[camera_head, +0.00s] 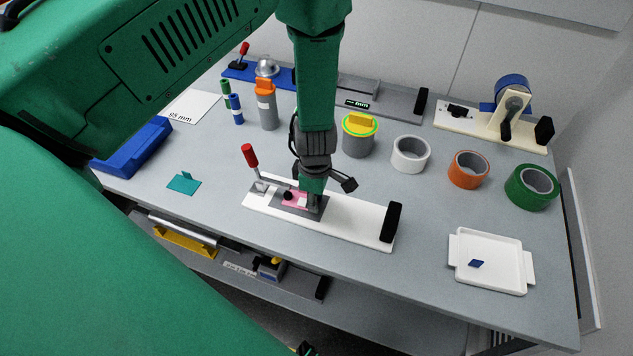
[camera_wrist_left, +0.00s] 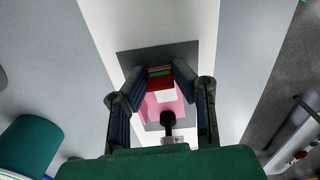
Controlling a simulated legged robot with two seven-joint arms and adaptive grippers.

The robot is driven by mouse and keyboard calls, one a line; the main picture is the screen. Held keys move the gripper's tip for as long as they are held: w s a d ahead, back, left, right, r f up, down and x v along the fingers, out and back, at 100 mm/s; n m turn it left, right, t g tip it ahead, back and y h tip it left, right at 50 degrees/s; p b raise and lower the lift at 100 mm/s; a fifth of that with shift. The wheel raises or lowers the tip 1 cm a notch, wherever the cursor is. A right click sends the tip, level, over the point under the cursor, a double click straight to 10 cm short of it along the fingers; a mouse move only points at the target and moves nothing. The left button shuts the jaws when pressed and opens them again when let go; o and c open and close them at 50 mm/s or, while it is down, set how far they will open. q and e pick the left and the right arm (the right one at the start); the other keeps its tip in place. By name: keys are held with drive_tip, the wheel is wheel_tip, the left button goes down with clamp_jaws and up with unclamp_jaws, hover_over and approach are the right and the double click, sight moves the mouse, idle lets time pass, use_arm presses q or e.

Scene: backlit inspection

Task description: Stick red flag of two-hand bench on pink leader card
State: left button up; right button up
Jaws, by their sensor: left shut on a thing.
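The two-hand bench is a long white board (camera_head: 350,222) with a grey plate, a red-handled clamp (camera_head: 251,157) at its left end and a black block at its right end. The pink leader card (camera_head: 292,196) lies on the grey plate, under the clamp's dark tip; it also shows in the left wrist view (camera_wrist_left: 152,108) with a white patch. My left gripper (camera_head: 312,205) points down at the plate, just right of the card. In the left wrist view it is shut on the small red flag (camera_wrist_left: 160,83), close over the plate. The flag is hidden in the head view. My right gripper is not seen.
A white tray (camera_head: 491,277) with a blue chip stands at front right. Tape rolls, including an orange one (camera_head: 468,169), stand behind it. A grey canister (camera_head: 358,140) and orange-topped bottle (camera_head: 267,108) are at the back. A teal piece (camera_head: 184,184) lies left.

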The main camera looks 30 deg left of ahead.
use_arm(q)
drive_tip(key=o, duration=0.8)
drive_tip(key=shift+c, duration=0.2)
drive_tip(key=shift+r, duration=0.1)
drive_tip(key=shift+r, duration=0.25)
wheel_tip(320, 180, up, 11)
drive_tip(key=shift+r, duration=0.1)
